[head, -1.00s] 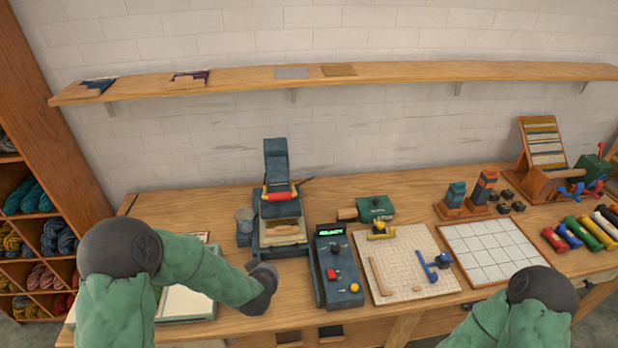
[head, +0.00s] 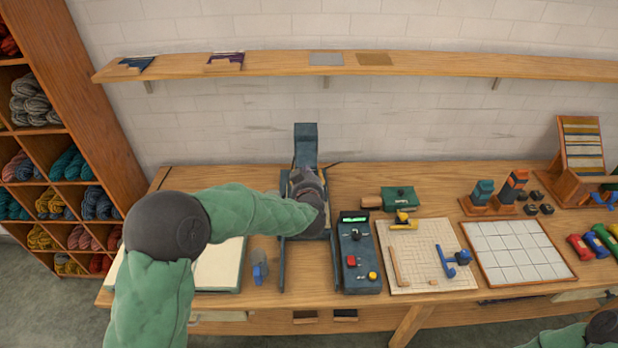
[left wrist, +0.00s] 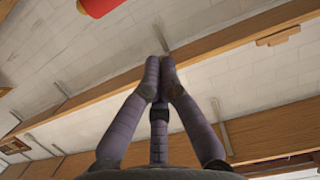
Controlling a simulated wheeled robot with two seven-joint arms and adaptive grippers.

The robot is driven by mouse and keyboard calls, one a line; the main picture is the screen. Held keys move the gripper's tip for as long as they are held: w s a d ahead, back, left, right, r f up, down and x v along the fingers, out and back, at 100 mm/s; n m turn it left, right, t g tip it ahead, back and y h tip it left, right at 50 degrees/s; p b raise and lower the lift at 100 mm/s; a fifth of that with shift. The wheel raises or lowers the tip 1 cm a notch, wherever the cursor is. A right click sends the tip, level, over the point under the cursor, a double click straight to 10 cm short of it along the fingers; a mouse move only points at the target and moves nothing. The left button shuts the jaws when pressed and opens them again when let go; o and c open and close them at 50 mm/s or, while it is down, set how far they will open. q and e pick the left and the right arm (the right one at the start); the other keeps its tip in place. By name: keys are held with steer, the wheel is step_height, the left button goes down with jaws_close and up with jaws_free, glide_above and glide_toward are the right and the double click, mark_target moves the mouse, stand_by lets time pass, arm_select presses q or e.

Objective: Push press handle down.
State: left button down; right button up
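The press (head: 306,146) stands on the bench against the wall, its dark upright plate rising at the back. Its red handle, seen earlier at the front of that plate, is hidden in the head view behind my left gripper (head: 307,180). The left gripper is over the press, in front of the upright plate. In the left wrist view its fingers (left wrist: 160,64) meet at the tips with nothing seen between them. A red rounded piece, likely the handle grip (left wrist: 100,5), shows at the top edge, apart from the fingertips. My right gripper is out of view.
A wall shelf (head: 410,62) runs above the bench.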

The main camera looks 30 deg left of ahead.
arm_select(q)
steer(key=w+a+f, duration=0.1)
steer(key=f, duration=0.1)
steer(key=w+a+f, duration=0.1)
steer(key=w, duration=0.1)
steer(key=shift+w+a+f, duration=0.15)
steer(key=shift+w+f, duration=0.15)
steer(key=shift+f, duration=0.1)
steer(key=shift+s+d+f, duration=0.2)
steer(key=shift+s+f, duration=0.15)
steer(key=shift+f, duration=0.2)
